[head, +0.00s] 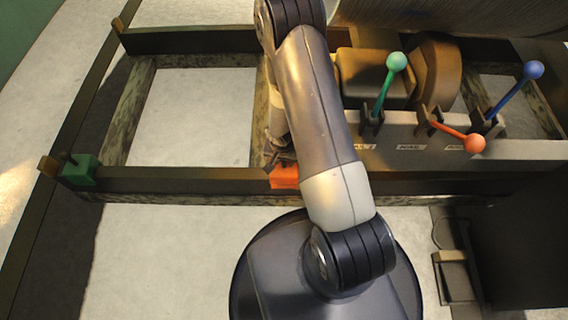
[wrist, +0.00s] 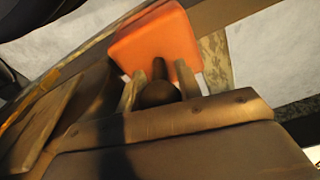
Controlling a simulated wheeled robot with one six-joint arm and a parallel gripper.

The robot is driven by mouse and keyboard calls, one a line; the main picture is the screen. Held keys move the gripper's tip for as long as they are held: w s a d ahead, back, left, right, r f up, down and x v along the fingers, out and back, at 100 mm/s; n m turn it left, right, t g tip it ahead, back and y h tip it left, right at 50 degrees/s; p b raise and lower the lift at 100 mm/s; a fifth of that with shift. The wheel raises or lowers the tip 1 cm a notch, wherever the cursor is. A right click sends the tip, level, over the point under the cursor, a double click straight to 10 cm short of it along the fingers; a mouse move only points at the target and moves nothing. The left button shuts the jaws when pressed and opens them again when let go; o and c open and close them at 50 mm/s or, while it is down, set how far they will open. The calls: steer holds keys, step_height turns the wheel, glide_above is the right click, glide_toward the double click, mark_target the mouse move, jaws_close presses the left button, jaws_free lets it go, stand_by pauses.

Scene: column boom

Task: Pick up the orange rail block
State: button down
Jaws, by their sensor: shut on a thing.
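The orange rail block (head: 285,177) shows in the head view at the front rail, partly hidden behind my arm. In the wrist view the orange block (wrist: 155,42) fills the upper middle, with a dark peg (wrist: 158,88) standing out of it. My gripper (wrist: 160,88) has its two fingers on either side of this peg, shut on the block by it. In the head view my gripper (head: 280,153) is a dark shape just above the block, mostly covered by the arm. I cannot tell whether the block rests on the rail or is slightly raised.
A green block (head: 80,170) with a dark peg sits at the left end of the front rail (head: 180,180). Levers with green (head: 396,61), orange (head: 475,143) and blue (head: 533,70) knobs stand to the right of my arm. Bare floor (head: 195,115) shows inside the frame.

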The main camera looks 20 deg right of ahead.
steer(key=shift+r, duration=0.2)
step_height(320, 180, up, 18)
steer(key=p, duration=0.8)
steer(key=shift+f, duration=0.15)
stand_by(0.3)
